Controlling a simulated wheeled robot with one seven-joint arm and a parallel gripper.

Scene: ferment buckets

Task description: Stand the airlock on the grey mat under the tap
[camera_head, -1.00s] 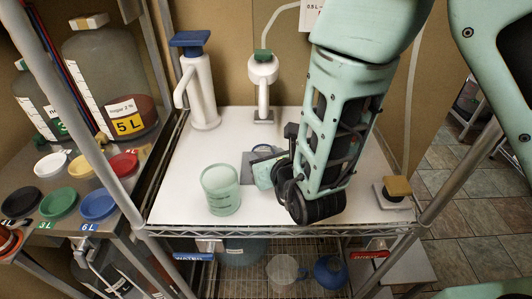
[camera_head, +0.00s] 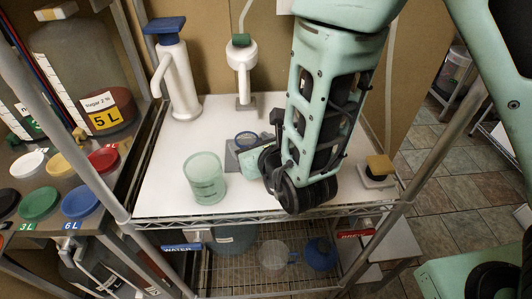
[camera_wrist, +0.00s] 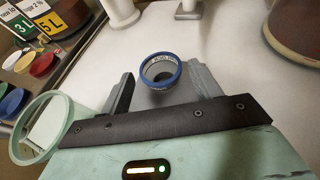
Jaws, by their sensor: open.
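The airlock, as I take it, is a small clear cup with a blue rim (camera_wrist: 160,70). The mat (camera_head: 232,160) lies on the white shelf in front of the white tap with a green top (camera_head: 241,62). My gripper (camera_wrist: 164,80) is open, with one finger on each side of the cup and gaps between. In the head view my gripper (camera_head: 266,152) hides the right part of the mat.
A pale green cup (camera_head: 205,180) stands left of my gripper. A white pump bottle with a blue top (camera_head: 175,75) stands at the back left.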

